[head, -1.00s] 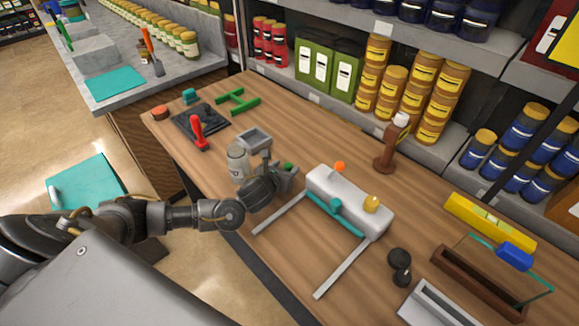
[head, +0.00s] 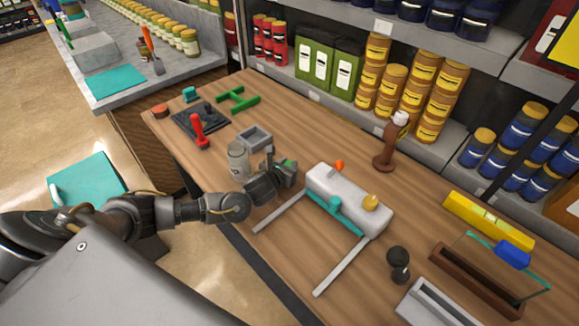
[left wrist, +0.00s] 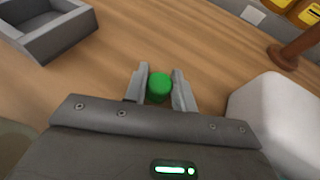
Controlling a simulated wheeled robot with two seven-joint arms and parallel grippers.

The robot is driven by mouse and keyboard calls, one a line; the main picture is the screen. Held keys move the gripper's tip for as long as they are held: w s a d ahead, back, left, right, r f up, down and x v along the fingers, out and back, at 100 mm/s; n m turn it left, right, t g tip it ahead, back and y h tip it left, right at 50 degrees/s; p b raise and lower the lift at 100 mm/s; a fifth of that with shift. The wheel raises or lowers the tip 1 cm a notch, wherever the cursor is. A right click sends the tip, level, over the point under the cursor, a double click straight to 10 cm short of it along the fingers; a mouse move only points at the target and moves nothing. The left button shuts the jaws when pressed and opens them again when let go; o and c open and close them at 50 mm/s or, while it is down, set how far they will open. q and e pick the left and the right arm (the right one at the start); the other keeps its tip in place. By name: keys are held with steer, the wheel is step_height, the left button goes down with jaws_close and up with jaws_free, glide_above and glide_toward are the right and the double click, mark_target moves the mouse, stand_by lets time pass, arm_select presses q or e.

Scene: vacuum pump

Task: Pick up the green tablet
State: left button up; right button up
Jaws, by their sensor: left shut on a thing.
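The green tablet (left wrist: 159,87) shows in the left wrist view as a small round green piece between the two fingers of my left gripper (left wrist: 159,90). The gripper is shut on it. In the head view my left gripper (head: 287,172) is over the wooden table, just left of the white and teal device, and only a bit of green shows at its fingers. How far the tablet is above the table is hard to tell. My right gripper is not in view.
The white device (head: 345,200) is close on the right, with two grey legs toward the front. A brown stand (head: 386,155) is further back.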

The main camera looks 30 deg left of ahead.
arm_select(q)
steer(key=shift+r+b, duration=0.35)
steer(key=shift+r, duration=0.1)
step_height(320, 180, up, 3)
steer(key=shift+s+f+b, duration=0.15)
steer(key=shift+f+b, duration=0.05)
steer(key=shift+b, duration=0.4)
steer(key=s+a+r+b, duration=0.2)
steer(key=s+r, duration=0.2)
steer(key=s, duration=0.2)
steer(key=s+a+r+b, duration=0.2)
steer(key=s+r, duration=0.3)
steer(key=s, duration=0.1)
steer(key=shift+s+a+r+b, duration=0.3)
steer(key=shift+s+b, duration=0.05)
steer(key=shift+b, duration=0.05)
